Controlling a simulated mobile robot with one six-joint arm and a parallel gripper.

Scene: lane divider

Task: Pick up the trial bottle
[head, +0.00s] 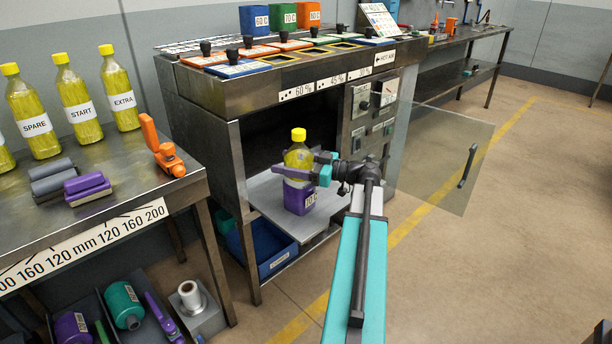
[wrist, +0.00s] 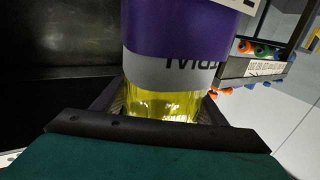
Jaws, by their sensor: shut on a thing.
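The trial bottle (head: 299,156) has a yellow cap and yellow liquid. It is upright in front of the open cabinet, with a purple sleeve or block (head: 299,199) around or under its lower part. My gripper (head: 304,173) is shut on the bottle at its middle. In the wrist view the yellow bottle (wrist: 163,104) sits between the jaws, with a grey label band and the purple piece (wrist: 185,30) above it in the picture. I cannot tell whether the purple piece touches the shelf. The fingers hide part of the bottle.
The bottle is over a metal shelf (head: 268,196) in the cabinet opening. A clear door (head: 436,160) stands open at right. Bottles marked SPARE (head: 35,118), START (head: 77,101) and EXTRA (head: 120,93) stand on the left bench. An orange clamp (head: 160,148) is at its edge.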

